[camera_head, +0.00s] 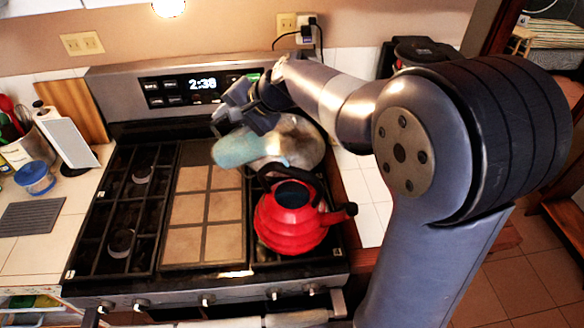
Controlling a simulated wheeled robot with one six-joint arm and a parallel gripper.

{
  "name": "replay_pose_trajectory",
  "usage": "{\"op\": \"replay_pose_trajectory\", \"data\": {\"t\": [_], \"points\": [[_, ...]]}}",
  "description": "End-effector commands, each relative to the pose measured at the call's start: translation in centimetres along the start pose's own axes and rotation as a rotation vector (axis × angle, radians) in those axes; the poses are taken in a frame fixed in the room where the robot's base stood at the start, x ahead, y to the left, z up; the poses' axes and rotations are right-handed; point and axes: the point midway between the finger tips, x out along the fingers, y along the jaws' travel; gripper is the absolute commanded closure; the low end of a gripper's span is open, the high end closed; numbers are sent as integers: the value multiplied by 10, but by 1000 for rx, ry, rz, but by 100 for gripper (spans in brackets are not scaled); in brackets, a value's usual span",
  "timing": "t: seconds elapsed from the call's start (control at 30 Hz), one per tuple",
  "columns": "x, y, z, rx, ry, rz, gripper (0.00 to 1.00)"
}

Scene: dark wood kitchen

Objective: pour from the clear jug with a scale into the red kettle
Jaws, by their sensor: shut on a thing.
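The red kettle (287,229) stands upright on the right burners of the stove, with a dark round top, a black handle and a black-tipped spout pointing right. My gripper (243,112) is above and behind it, shut on the clear jug. The clear jug (243,148) is tilted, with its mouth toward the left and pale bluish contents showing. It is just behind and above the kettle in the picture. Part of the jug is hidden by my gripper. I cannot make out the scale, or whether the jug touches anything.
The stove (205,215) has black grates and a central griddle with free room. Its back panel (200,88) stands behind the gripper.

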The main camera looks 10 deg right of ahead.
Motion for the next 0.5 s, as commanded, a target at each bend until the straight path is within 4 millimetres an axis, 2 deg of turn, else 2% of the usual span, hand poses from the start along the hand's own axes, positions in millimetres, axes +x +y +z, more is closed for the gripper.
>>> {"op": "replay_pose_trajectory", "data": {"t": [0.5], "points": [[-5, -2, 0, -2, 4, -40, 100]]}}
